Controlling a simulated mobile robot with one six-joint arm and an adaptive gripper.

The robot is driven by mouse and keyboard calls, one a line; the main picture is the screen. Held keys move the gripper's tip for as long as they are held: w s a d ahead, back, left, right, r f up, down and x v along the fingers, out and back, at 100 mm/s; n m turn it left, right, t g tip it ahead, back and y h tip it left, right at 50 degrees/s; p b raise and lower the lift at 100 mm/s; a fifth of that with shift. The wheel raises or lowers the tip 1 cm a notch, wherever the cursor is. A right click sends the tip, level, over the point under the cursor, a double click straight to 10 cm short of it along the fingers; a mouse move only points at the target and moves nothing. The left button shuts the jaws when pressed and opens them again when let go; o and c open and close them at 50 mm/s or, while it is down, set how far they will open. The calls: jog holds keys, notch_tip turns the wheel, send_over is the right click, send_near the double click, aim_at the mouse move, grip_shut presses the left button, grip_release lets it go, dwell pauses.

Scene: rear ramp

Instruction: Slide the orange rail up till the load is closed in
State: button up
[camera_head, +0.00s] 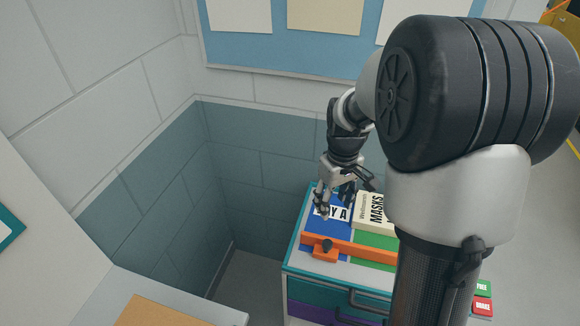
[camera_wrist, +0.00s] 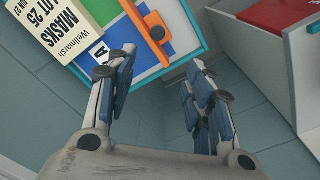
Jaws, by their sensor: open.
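The orange rail (camera_head: 350,247) lies across the top of a teal-edged cabinet, with a dark knob on an orange block (camera_head: 325,250) at its left end. It also shows in the wrist view (camera_wrist: 147,35), with its knob near the cabinet edge. The load is a cream box marked MASKS (camera_head: 372,212), on the far side of the rail; the wrist view shows it at upper left (camera_wrist: 68,22). My gripper (camera_head: 335,200) is open and empty above the blue far-left part of the top. In the wrist view its fingers (camera_wrist: 160,88) are apart, clear of the rail and box.
The cabinet top (camera_head: 290,262) has blue and green areas, with drawers below. A wall stands behind and a grey recess at left. A tan-topped surface (camera_head: 155,312) is at lower left. Green and red labelled items (camera_head: 482,305) sit at lower right. My arm hides the cabinet's right side.

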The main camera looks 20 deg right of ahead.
aim_at(327, 243)
jog(key=f+b, duration=0.1)
jog(key=f, duration=0.5)
jog(key=f+b, duration=0.2)
jog(key=f, duration=0.5)
jog(key=f+b, duration=0.1)
jog(key=f, duration=0.5)
jog(key=shift+w+d+f, duration=0.25)
jog(key=shift+w+d, duration=0.05)
jog(key=shift+d, duration=0.05)
jog(key=shift+c, duration=0.4)
grip_shut()
